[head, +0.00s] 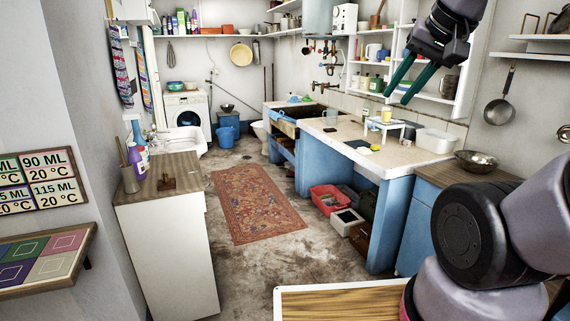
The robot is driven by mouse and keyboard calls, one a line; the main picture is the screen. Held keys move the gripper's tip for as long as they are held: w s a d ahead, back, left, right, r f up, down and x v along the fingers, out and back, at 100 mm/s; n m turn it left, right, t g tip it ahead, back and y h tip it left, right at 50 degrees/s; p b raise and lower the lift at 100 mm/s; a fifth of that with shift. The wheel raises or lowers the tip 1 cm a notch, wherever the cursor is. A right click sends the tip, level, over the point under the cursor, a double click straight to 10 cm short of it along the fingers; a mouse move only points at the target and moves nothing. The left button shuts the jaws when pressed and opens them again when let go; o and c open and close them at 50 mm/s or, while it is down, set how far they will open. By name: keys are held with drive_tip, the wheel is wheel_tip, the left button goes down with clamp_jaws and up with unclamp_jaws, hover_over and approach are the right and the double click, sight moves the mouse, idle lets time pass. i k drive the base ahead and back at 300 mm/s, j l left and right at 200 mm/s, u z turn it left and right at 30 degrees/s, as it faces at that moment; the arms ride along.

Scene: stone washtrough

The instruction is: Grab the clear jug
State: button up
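A small see-through vessel (330,117), which looks like the clear jug, stands upright on the pale stone worktop (345,130) beside the dark trough. It is small and far off, so its handle and spout cannot be made out. My gripper (397,98) hangs high at the upper right, its two teal fingers pointing down and left. The fingers are apart with nothing between them. In the picture my gripper is above and to the right of the vessel, well clear of it.
A small white stand (392,124) with a yellowish cup, a white tub (435,140) and a metal bowl (475,160) are to the right. A white cabinet (165,240) stands at left. The floor around the patterned rug (255,205) is open.

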sight(332, 113)
drive_tip(key=i+j, duration=0.1)
drive_tip(key=i, duration=4.15)
drive_tip(key=l+z, duration=0.05)
drive_tip(key=l, duration=0.05)
